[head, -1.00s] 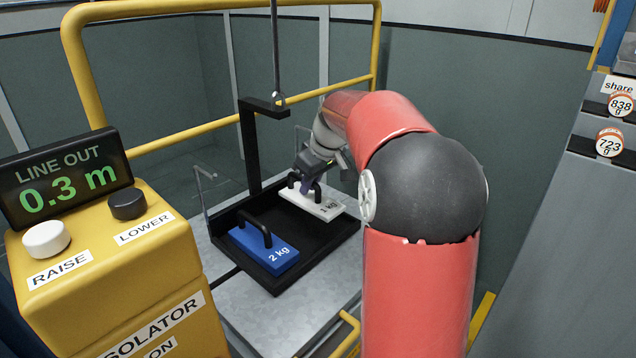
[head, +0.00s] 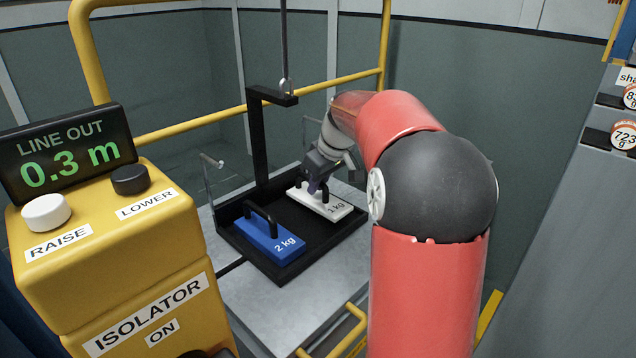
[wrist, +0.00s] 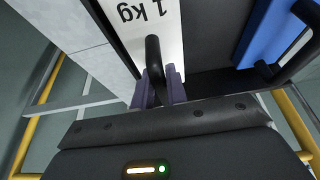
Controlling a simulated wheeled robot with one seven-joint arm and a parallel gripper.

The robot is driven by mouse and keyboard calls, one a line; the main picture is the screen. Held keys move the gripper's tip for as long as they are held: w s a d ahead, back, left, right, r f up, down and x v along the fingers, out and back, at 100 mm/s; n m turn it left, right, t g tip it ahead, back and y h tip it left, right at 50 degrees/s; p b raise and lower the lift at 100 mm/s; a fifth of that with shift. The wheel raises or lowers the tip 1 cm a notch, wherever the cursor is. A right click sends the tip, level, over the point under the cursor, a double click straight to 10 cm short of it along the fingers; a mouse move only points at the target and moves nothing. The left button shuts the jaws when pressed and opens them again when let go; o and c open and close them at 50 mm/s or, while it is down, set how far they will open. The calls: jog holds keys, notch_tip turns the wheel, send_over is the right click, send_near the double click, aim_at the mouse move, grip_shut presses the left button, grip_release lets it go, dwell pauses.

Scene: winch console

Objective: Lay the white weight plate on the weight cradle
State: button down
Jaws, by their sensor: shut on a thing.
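The white weight plate (head: 325,204), marked 1 kg, lies in the back right part of the black weight cradle (head: 282,277). In the head view it looks flat on the cradle floor. My gripper (head: 312,186) is at the plate's far end, shut on its black handle. In the wrist view the purple fingers of my gripper (wrist: 159,92) stand on both sides of the handle, and the white plate (wrist: 150,28) extends beyond them. The fingertips are partly hidden in the head view.
A blue 2 kg plate (head: 268,240) lies in the cradle left of the white one. A black post (head: 259,145) rises behind the cradle, with a hanging hook (head: 286,85) above. Yellow rails (head: 170,131) and a yellow console (head: 110,260) reading 0.3 m stand around.

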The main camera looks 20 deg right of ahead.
jog(key=shift+f+b, duration=0.6)
jog(key=shift+f, duration=0.1)
jog(key=c, duration=1.4)
grip_release()
jog(key=shift+o, duration=0.4)
jog(key=shift+f, duration=0.1)
jog(key=v, duration=0.7)
jog(key=shift+p, duration=0.35)
jog(key=shift+s+r, duration=0.2)
jog(key=shift+r, duration=0.3)
jog(key=s+a+m+h, duration=0.1)
jog(key=s+a+m, duration=0.1)
jog(key=s+a, duration=1.05)
jog(key=s+f, duration=0.2)
jog(key=s, duration=0.2)
jog(key=s+a+f+m+t, duration=0.1)
jog(key=s+f, duration=0.2)
jog(key=s, duration=0.2)
jog(key=s+f+m, duration=0.1)
jog(key=s+f, duration=0.1)
jog(key=s, duration=0.3)
jog(key=shift+a+f+t+h, duration=0.3)
jog(key=shift+f, duration=0.05)
jog(key=shift+s+f, duration=0.3)
